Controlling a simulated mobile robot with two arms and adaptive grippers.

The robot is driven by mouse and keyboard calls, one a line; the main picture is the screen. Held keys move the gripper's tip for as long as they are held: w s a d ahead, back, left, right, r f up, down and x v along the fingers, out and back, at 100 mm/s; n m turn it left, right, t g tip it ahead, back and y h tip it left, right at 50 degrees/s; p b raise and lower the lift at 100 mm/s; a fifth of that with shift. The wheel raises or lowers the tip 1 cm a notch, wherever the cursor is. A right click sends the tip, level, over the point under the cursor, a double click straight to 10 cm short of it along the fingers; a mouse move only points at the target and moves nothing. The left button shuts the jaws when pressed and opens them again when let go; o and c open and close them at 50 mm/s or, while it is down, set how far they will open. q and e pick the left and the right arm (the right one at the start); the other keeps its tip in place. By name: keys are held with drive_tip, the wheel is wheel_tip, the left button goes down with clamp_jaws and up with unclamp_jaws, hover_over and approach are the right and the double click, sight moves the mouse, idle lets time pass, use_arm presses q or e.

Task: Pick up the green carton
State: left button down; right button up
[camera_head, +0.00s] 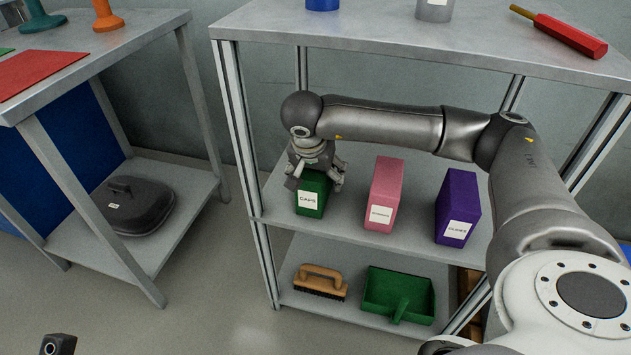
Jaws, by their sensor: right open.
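The green carton (309,197), with a white label reading "CAPS", stands upright on the middle shelf of the metal rack, at its left end. My right gripper (317,181) points down over the carton's top, with its open fingers on either side of the upper part. I cannot tell whether the fingers touch the carton. The gripper hides part of the carton's top. My left gripper is not clearly in view; only a small dark part (58,344) shows at the bottom left.
A pink carton (384,190) and a purple carton (458,205) stand to the right on the same shelf (420,232). Below are a brush (320,281) and a green dustpan (398,295). The rack's top (400,38) lies above my right arm. A left table holds a dark lidded pan (138,207) underneath.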

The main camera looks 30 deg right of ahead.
drive_tip(key=shift+f, duration=0.25)
idle(0.3)
drive_tip(key=c, duration=1)
